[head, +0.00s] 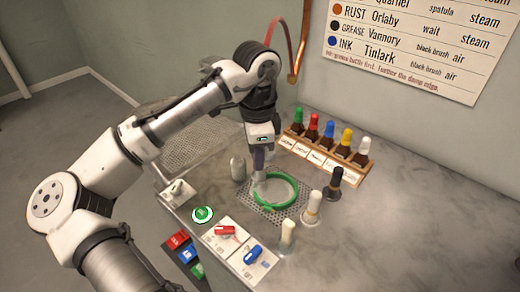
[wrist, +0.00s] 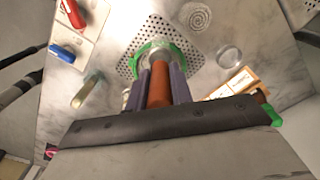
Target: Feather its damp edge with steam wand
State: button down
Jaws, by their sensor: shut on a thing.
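My gripper (head: 261,156) points down over the work spot. In the wrist view, its two purple-grey fingers (wrist: 160,80) are shut on the steam wand, which has a rust-brown grip (wrist: 159,90) and a pale metal tip (wrist: 156,57). The tip is over a green hoop (head: 296,193), which also shows in the wrist view (wrist: 186,54). Pale cloth (head: 276,190) lies inside the hoop. The hoop rests on a perforated metal plate (head: 251,207). I cannot make out a stain or damp edge, or whether the tip touches the cloth.
A wooden rack (head: 361,158) of several colour-capped bottles stands behind right. A black-topped brush (head: 333,184) and two pale-topped tools (head: 312,207) (head: 287,235) stand right and front. A grey cylinder (head: 238,169) stands left. Red (head: 225,231) and blue (head: 253,255) switches lie in front. The right counter is clear.

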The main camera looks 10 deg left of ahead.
jog(key=shift+s+d, duration=0.25)
jog(key=shift+s, duration=0.4)
jog(key=shift+s+d, duration=0.25)
jog(key=shift+s, duration=0.35)
jog(key=shift+d, duration=0.15)
jog(key=shift+s+d+p, duration=0.55)
jog(key=shift+s+d, duration=0.1)
jog(key=shift+d, duration=0.3)
jog(key=shift+w+d+p, duration=0.1)
jog(key=shift+d+p, duration=0.3)
jog(key=shift+d, duration=0.8)
jog(key=shift+d, duration=0.1)
jog(key=shift+w+d+p, duration=0.35)
jog(key=shift+w+d, duration=0.45)
jog(key=shift+d, duration=0.05)
